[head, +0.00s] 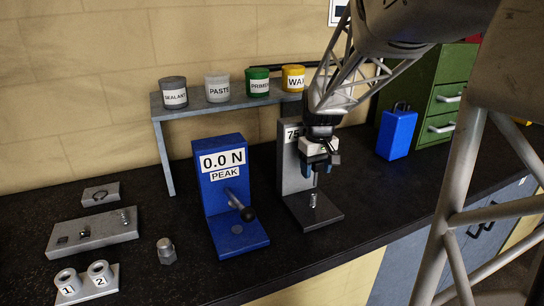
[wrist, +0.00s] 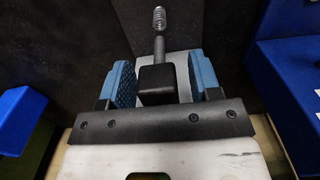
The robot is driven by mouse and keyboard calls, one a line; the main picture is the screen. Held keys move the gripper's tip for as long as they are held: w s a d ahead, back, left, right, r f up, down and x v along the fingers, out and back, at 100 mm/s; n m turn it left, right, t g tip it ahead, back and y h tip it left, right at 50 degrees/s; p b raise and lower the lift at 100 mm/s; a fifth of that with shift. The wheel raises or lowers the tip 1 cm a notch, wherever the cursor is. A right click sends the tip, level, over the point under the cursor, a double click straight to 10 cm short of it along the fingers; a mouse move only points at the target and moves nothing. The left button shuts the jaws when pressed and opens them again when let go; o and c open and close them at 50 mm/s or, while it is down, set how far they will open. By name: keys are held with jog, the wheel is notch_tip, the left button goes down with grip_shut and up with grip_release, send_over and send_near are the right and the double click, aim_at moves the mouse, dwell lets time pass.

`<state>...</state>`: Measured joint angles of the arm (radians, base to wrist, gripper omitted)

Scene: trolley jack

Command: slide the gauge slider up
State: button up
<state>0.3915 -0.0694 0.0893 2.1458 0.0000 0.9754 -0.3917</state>
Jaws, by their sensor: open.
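The gauge (head: 292,160) is a grey upright plate on a dark base, with a label partly hidden by my arm. Its slider, a dark block (wrist: 157,84), shows in the wrist view with a thin rod running from it towards a coiled metal piece (wrist: 159,18). In the head view my gripper (head: 320,166) covers the slider, and the coiled piece (head: 314,199) stands on the base below. My gripper (wrist: 160,80) is open, with one blue finger on each side of the block. A gap shows at each finger.
A blue stand (head: 220,165) reading 0.0 N PEAK, with a lever, is just left of the gauge. A blue box (head: 396,134) and green drawers (head: 444,95) are to the right. A shelf (head: 225,103) with several tins is behind. Metal blocks lie at the left.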

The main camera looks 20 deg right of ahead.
jog(key=shift+r, duration=3.95)
jog(key=shift+s+a, duration=0.25)
jog(key=shift+a, duration=0.15)
jog(key=s+a+f+t, duration=0.1)
jog(key=s+a+f, duration=0.1)
jog(key=s+a, duration=0.8)
jog(key=s+a+f+t, duration=0.1)
jog(key=s+a+f, duration=0.2)
jog(key=s+a, duration=0.7)
jog(key=s, duration=0.3)
jog(key=shift+s+a+t, duration=0.15)
jog(key=shift+a+t, duration=0.15)
jog(key=shift+a, duration=0.1)
